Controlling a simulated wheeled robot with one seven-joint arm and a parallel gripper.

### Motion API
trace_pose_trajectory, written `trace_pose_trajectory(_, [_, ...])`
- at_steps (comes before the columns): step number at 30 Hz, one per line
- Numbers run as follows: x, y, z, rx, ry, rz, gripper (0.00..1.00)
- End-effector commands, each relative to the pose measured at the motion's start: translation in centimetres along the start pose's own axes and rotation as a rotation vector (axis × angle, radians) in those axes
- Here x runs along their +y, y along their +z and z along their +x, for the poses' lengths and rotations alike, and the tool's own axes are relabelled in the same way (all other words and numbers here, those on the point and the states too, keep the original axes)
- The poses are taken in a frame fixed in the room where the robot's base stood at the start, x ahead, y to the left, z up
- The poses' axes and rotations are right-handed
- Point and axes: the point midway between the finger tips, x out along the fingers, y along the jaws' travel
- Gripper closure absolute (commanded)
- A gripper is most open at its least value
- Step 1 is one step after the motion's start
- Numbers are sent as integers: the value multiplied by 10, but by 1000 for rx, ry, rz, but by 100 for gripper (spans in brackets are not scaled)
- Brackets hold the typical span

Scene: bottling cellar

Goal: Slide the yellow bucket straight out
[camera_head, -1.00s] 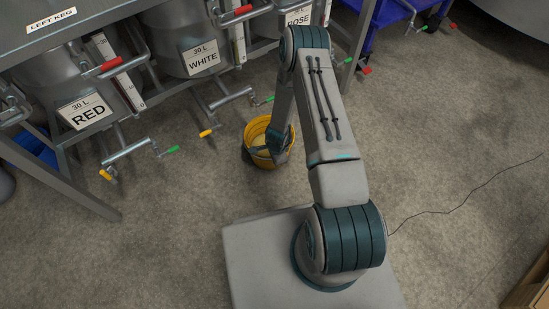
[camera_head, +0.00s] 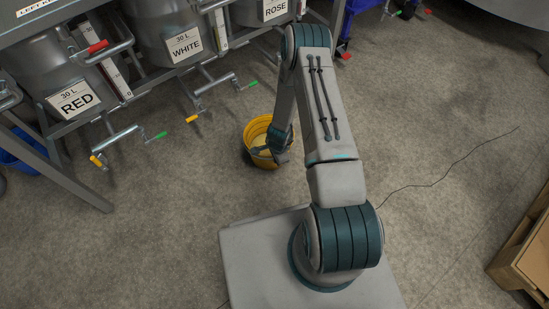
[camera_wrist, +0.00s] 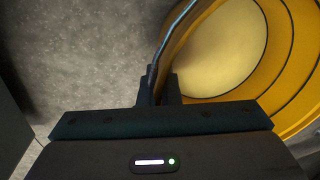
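The yellow bucket (camera_head: 256,127) stands upright on the floor in front of the keg rack, partly hidden by my arm. In the wrist view the bucket (camera_wrist: 284,62) fills the upper right, with a pale inside and dark lines along its yellow wall. My gripper (camera_head: 264,151) is at the bucket's near side. In the wrist view my gripper (camera_wrist: 158,88) has its fingers close together on the bucket's rim, with the rim running between them. The lower parts of the fingers are hidden.
Kegs labelled RED (camera_head: 76,100), WHITE (camera_head: 184,46) and ROSE (camera_head: 275,9) sit in a metal rack behind the bucket, their taps and handles sticking out. A blue tub (camera_head: 24,152) is at the left. A wooden crate (camera_head: 525,250) and thin cable (camera_head: 440,170) lie right. Floor between is clear.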

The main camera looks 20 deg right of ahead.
Motion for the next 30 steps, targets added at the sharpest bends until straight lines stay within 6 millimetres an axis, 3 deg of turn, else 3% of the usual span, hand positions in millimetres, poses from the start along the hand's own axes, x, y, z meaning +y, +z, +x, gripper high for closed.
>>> trace_pose_trajectory(5, [0,1,0,0,1,0,100])
trace_pose_trajectory(9, [0,2,0,0,1,-2,71])
trace_pose_trajectory(19, [-1,2,-4,0,-1,-4,71])
trace_pose_trajectory(23, [-2,2,-23,0,-2,-4,71])
trace_pose_trajectory(30, [-2,2,-79,1,-2,-4,71])
